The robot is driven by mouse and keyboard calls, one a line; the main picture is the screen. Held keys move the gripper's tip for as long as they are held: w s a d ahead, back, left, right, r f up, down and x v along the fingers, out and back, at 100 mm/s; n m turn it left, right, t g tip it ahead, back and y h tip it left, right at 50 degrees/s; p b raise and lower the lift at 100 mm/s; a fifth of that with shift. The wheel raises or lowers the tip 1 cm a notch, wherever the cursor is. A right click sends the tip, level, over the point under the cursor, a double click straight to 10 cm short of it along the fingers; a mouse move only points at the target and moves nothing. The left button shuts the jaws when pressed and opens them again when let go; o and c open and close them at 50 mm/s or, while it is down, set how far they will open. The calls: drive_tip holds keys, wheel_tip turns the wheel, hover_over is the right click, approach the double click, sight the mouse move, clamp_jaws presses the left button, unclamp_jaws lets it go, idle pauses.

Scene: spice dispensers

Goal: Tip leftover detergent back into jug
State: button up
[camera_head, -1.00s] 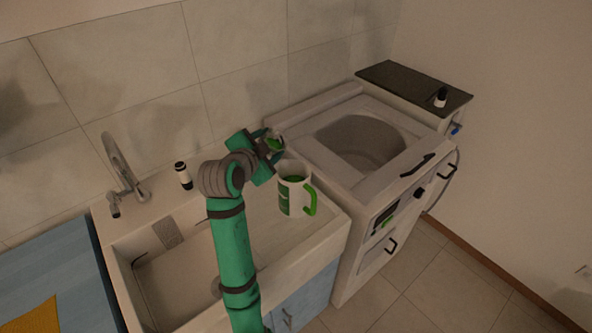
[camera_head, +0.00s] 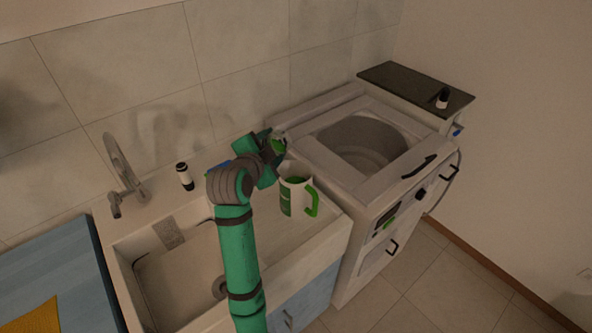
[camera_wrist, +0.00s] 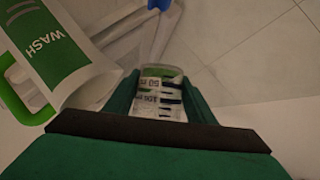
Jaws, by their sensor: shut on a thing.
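The jug (camera_head: 287,203) is white with a green label and a green handle; it stands upright at the right end of the sink top. Green shows inside its open mouth. The wrist view shows its side (camera_wrist: 88,82) with the word WASH. My gripper (camera_head: 267,147) is shut on a small clear measuring cup (camera_head: 279,147), above and just behind the jug, apart from it. In the wrist view the cup (camera_wrist: 160,105) sits between both fingers, with printed markings and some green in it. I cannot tell its exact tilt; my gripper hides part of it.
A washing machine (camera_head: 330,195) with an open top stands right of the jug. The sink (camera_head: 190,285) and tap (camera_head: 122,170) lie left. A small black-and-white bottle (camera_head: 184,177) stands on the back ledge. A dark shelf (camera_head: 405,82) holds another small bottle (camera_head: 442,99).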

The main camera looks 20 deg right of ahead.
drive_tip(key=shift+s+d+r, duration=0.1)
drive_tip(key=shift+s+d, duration=0.1)
drive_tip(key=shift+w+a, duration=0.2)
drive_tip(key=shift+a, duration=0.4)
drive_tip(key=shift+d, duration=0.1)
drive_tip(key=shift+s+d+r+m, duration=0.15)
drive_tip(key=shift+d+m, duration=0.15)
drive_tip(key=shift+a+t, duration=0.2)
drive_tip(key=shift+t, duration=0.1)
drive_tip(key=shift+d+m, duration=0.2)
drive_tip(key=shift+m, duration=0.1)
drive_tip(key=shift+f+b, duration=0.2)
drive_tip(key=shift+b, duration=0.2)
